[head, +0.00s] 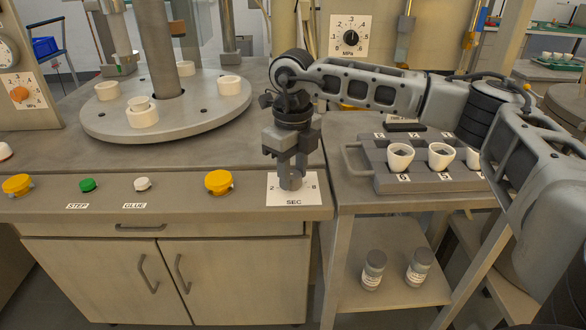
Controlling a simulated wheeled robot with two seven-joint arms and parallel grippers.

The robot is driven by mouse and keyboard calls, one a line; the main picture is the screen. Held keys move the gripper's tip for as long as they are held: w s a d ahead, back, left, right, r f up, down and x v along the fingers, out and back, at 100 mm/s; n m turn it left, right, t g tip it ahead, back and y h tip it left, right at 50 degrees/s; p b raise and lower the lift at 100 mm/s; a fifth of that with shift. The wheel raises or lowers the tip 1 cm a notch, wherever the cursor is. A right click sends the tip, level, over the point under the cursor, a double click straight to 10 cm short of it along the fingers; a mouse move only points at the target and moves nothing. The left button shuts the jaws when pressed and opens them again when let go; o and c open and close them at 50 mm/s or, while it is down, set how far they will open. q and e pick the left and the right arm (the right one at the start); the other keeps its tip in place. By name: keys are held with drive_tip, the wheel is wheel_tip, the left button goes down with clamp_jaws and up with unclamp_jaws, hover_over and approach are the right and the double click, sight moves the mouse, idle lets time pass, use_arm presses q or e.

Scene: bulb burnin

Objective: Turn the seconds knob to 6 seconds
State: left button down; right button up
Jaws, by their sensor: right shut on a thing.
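The seconds dial plate (308,196), white and marked SEC, lies on the front right of the console top. Its printed 2 and 8 show on either side of my right gripper; the other marks are covered. My right gripper (291,178) points straight down over the middle of the plate and is shut on the seconds knob. The gripper hides the knob and its pointer, so I cannot tell its setting. My left gripper is not in view.
Yellow buttons (218,182), a green STEP button (88,185) and a white GLUE button (142,184) line the console front. A round turntable (190,119) with white sockets stands behind. A grey tray (432,180) with white cups is at the right. An MPa dial (350,38) is behind.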

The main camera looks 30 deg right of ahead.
drive_tip(key=m+p, duration=0.1)
drive_tip(key=m, duration=0.6)
drive_tip(key=shift+r, duration=0.1)
drive_tip(key=m+p, duration=0.1)
drive_tip(key=m, duration=0.2)
drive_tip(key=shift+m, duration=0.4)
drive_tip(key=m+p, duration=0.1)
drive_tip(key=m, duration=0.1)
drive_tip(key=shift+m, duration=0.4)
drive_tip(key=m+p, duration=0.1)
drive_tip(key=m, duration=0.2)
drive_tip(key=shift+r+m, duration=0.1)
drive_tip(key=shift+m, duration=0.2)
drive_tip(key=shift+m+p, duration=0.6)
drive_tip(key=shift+m, duration=0.6)
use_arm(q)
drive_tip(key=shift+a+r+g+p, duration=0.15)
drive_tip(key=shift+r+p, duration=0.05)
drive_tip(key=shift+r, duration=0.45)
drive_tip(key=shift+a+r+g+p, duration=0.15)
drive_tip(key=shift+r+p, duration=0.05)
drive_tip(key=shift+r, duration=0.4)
use_arm(e)
drive_tip(key=shift+m, duration=1.2)
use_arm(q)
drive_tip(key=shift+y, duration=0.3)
use_arm(e)
drive_tip(key=shift+d+m, duration=0.1)
drive_tip(key=shift+m, duration=0.2)
drive_tip(key=o, duration=1)
